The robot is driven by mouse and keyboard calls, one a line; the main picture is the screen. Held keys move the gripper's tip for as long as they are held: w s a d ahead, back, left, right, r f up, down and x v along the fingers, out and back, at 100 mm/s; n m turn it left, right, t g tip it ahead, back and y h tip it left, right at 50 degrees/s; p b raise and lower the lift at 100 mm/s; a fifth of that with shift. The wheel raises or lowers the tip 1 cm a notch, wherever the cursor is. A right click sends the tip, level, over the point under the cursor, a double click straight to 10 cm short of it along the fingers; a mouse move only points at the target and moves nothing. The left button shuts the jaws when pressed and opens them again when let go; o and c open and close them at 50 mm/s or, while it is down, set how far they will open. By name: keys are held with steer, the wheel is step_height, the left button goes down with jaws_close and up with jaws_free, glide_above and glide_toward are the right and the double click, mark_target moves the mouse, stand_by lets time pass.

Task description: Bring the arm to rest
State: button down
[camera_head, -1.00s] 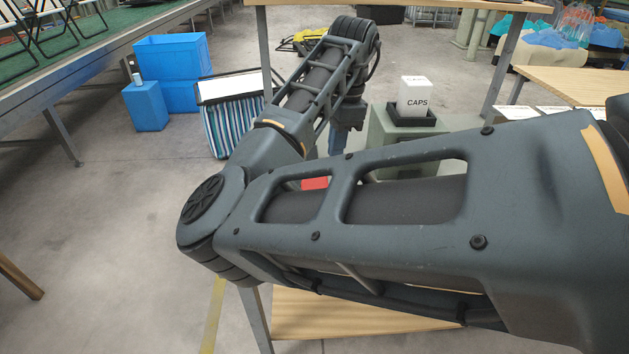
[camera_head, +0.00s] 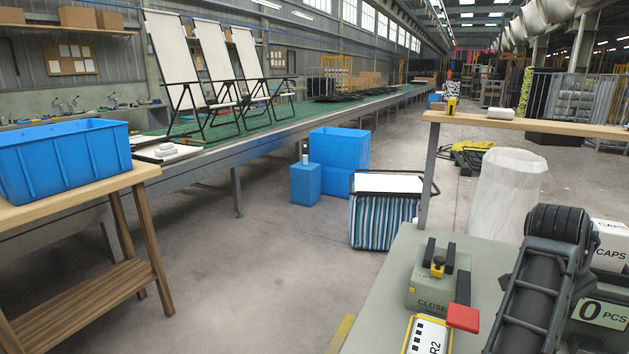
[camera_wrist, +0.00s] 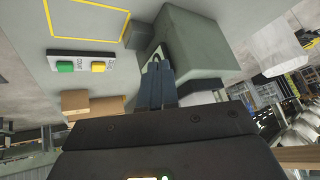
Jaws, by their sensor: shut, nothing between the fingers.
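My gripper (camera_wrist: 157,85) shows in the wrist view with its two dark blue-grey fingers together and nothing between them. A grey-green block-shaped housing (camera_wrist: 200,40) lies just beyond the fingertips; I cannot tell whether they touch it. In the head view, part of my arm (camera_head: 545,285) stands at the lower right, above the grey-green worktop (camera_head: 395,270). The gripper itself is out of the head view.
On the worktop are a fixture marked CLOSE (camera_head: 432,290), a red block (camera_head: 463,317) and a white CAPS box (camera_head: 610,245). A button panel (camera_wrist: 80,66) and cardboard boxes (camera_wrist: 90,102) show in the wrist view. Floor (camera_head: 260,275) left of the worktop is clear.

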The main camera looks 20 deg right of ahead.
steer(key=a+f+n+t+h, duration=0.1)
steer(key=a+n+t, duration=0.1)
steer(key=n+t, duration=0.1)
steer(key=s+a+f+n+t+h, duration=0.1)
steer(key=a+n+t, duration=0.2)
steer(key=n, duration=0.3)
steer(key=a+f+n+t+h, duration=0.1)
steer(key=a+n+t, duration=0.2)
steer(key=n, duration=0.2)
steer(key=shift+s+h, duration=0.3)
steer(key=shift+h, duration=0.1)
steer(key=s+a+f+n+t+y, duration=0.2)
steer(key=s+a+n+y, duration=0.1)
steer(key=a, duration=0.4)
steer(key=s+a+f+n+t+y, duration=0.2)
steer(key=s+a+n+y, duration=0.15)
steer(key=a, duration=0.45)
steer(key=s+a+r+t+y, duration=0.1)
steer(key=s+a+r+y, duration=0.1)
steer(key=s+a, duration=0.6)
steer(key=s+a+r+y, duration=0.2)
steer(key=s+a+r, duration=0.1)
steer(key=s+a, duration=0.5)
steer(key=shift+a+r+n+t+y, duration=0.15)
steer(key=shift+a+n+t+y, duration=0.25)
steer(key=shift+a, duration=0.25)
